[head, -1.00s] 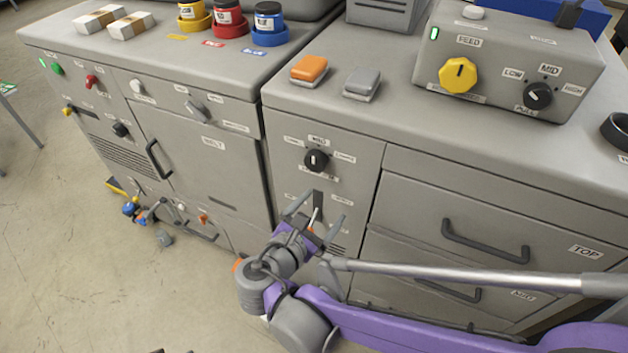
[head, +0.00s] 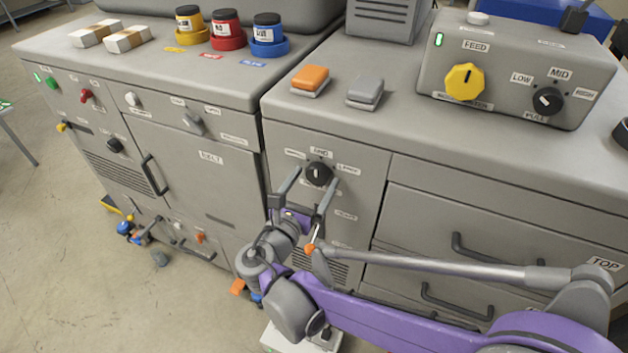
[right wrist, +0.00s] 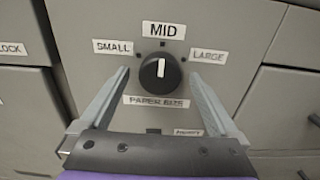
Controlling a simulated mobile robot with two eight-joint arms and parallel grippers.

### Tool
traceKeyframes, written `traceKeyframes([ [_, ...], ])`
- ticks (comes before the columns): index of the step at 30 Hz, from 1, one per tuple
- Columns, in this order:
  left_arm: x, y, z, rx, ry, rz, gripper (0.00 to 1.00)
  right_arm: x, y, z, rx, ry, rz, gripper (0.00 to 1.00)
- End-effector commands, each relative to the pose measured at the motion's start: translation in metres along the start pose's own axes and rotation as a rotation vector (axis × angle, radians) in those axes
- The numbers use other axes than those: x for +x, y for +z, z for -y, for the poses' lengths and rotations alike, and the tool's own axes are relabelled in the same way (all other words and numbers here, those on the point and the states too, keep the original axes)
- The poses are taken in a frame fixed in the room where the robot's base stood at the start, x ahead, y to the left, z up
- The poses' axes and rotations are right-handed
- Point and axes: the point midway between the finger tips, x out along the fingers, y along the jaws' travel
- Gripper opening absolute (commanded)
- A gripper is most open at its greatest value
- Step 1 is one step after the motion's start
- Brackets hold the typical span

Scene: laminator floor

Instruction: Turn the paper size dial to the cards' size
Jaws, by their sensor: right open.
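The paper size dial (head: 318,174) is a round black knob on the grey front panel, with labels around it. In the right wrist view the dial (right wrist: 161,74) has a white mark pointing up at MID, with SMALL to its left, LARGE to its right and PAPER SIZE below. My right gripper (head: 312,178) is open in front of the panel. In the right wrist view its fingertips (right wrist: 161,78) stand either side of the dial, apart from it. No cards can be made out for certain. My left gripper is not in view.
An orange block (head: 310,80) and a grey block (head: 365,91) sit on the counter above the dial. A box with a yellow FEED knob (head: 465,82) and a black PULL knob (head: 547,101) stands to the right. Drawers with handles (head: 490,248) lie right of the panel.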

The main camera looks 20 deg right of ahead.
Motion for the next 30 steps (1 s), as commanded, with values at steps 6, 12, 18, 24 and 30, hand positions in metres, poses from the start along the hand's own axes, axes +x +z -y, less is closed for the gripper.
traceKeyframes([
  [6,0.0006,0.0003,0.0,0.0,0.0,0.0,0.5,0.0066,0.0,0.0,0.001,0.001,0.0,0.97],
  [12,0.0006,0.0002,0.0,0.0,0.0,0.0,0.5,0.0063,0.0,0.0,0.001,0.001,-0.001,0.9],
  [18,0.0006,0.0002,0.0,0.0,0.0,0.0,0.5,0.0062,-0.0001,0.0001,0.001,0.001,-0.001,0.54],
  [24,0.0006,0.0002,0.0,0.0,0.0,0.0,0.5,0.0062,-0.0001,0.0001,0.001,0.001,-0.001,0.18],
  [30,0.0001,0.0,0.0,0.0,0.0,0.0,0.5,0.0061,0.0,0.0001,0.008,0.001,-0.001,0.11],
])
